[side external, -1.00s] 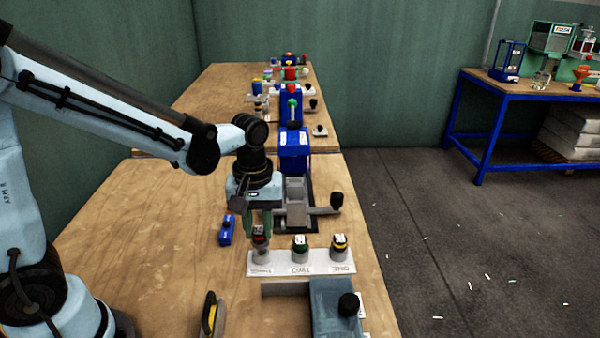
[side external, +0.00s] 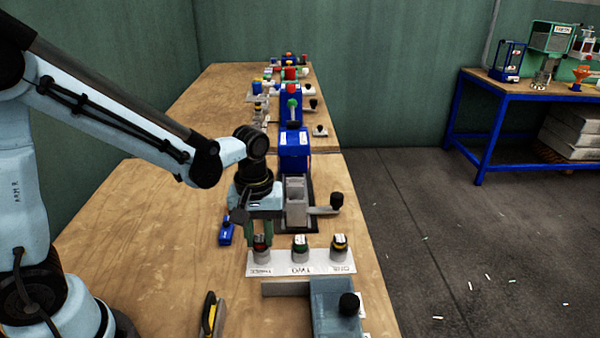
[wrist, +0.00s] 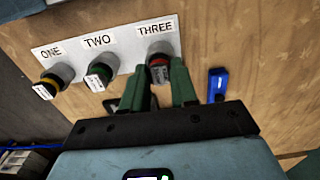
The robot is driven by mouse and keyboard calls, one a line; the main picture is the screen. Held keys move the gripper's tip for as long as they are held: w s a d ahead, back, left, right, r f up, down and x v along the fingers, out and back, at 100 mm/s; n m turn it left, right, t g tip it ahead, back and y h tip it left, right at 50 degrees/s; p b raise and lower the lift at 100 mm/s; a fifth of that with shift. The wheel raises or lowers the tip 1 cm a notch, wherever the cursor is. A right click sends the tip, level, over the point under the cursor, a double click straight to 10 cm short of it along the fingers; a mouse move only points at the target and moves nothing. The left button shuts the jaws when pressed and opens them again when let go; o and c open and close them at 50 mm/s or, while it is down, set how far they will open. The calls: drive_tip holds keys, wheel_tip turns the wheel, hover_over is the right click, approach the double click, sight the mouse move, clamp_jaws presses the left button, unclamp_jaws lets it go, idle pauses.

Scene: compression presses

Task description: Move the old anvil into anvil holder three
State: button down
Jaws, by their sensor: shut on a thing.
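The old anvil is a dark piece with a red band (wrist: 158,62), standing at holder three (wrist: 161,47) on the white holder plate (wrist: 116,45). In the side external view the anvil (side external: 261,242) appears seated in or just on top of the grey holder; its lower end is hidden. My gripper (wrist: 160,70) is shut on the anvil, with a green finger on either side. In the side external view my gripper (side external: 262,236) comes down over the holder from behind. Holders one (wrist: 62,72) and two (wrist: 106,64) hold yellow-banded and green-banded anvils.
A small blue item (side external: 226,231) lies left of the plate. A grey press (side external: 297,200) with a black-knobbed lever stands just behind. Bare table lies to the left.

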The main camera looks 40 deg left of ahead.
drive_tip(key=shift+f, duration=0.3)
drive_tip(key=c, duration=0.8)
unclamp_jaws()
wheel_tip(320, 180, up, 12)
drive_tip(key=m+t, duration=0.7)
drive_tip(key=m, duration=0.2)
approach(256, 239)
drive_tip(key=r, duration=0.1)
drive_tip(key=w+a, duration=0.1)
drive_tip(key=a+r, duration=0.1)
drive_tip(key=shift+w+r, duration=0.25)
drive_tip(key=shift+r, duration=0.1)
